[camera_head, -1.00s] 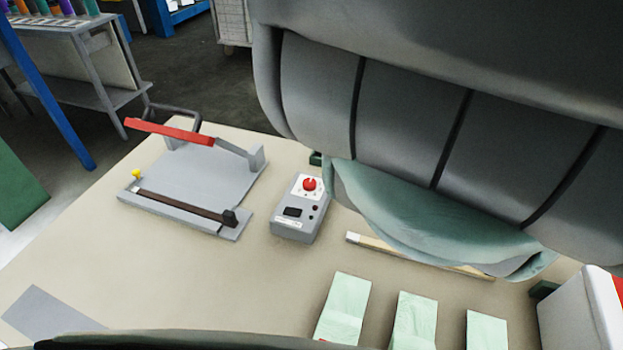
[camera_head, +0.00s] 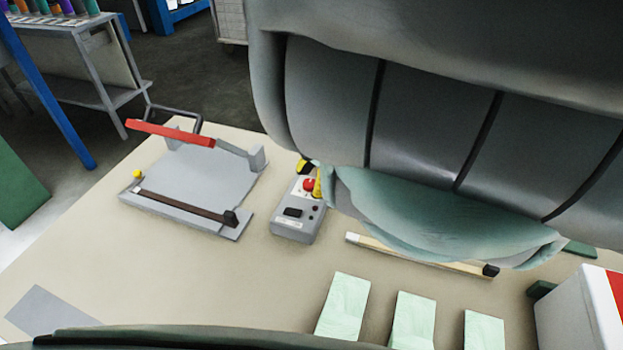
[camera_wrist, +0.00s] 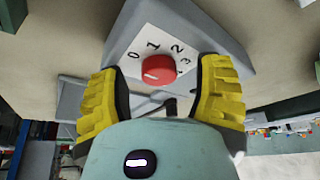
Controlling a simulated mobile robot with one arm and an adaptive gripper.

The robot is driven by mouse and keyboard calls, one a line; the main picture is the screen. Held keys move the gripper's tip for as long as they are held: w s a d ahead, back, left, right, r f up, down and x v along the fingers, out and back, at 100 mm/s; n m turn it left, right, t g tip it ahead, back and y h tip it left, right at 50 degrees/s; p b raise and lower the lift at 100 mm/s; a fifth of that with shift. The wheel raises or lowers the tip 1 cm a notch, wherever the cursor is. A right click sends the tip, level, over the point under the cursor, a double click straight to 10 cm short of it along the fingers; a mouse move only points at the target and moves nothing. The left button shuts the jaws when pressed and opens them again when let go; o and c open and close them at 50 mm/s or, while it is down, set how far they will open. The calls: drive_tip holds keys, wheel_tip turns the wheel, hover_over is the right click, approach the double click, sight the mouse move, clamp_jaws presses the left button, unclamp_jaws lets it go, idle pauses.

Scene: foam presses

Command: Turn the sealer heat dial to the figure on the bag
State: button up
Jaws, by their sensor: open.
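The red heat dial (camera_head: 309,184) sits on top of the grey control box (camera_head: 291,225). In the wrist view the dial (camera_wrist: 159,69) is ringed by the figures 0, 1, 2 and 3 on a white plate. A pale mark shows on the dial's face, but I cannot tell surely which figure it points to. My gripper (camera_wrist: 160,78) is open, its yellow fingers on either side of the dial with gaps showing. In the head view one yellow finger stands behind the dial and one to its right. I can read no bag figure in these frames.
A grey plate device with a red lever (camera_head: 170,133) stands left of the box. A pale wooden bar (camera_head: 420,255) lies to the right. Several pale green pieces (camera_head: 343,306) lie at the front. A white and red box (camera_head: 570,310) stands at the right edge.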

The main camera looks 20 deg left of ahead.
idle(0.3)
clamp_jaws()
idle(0.5)
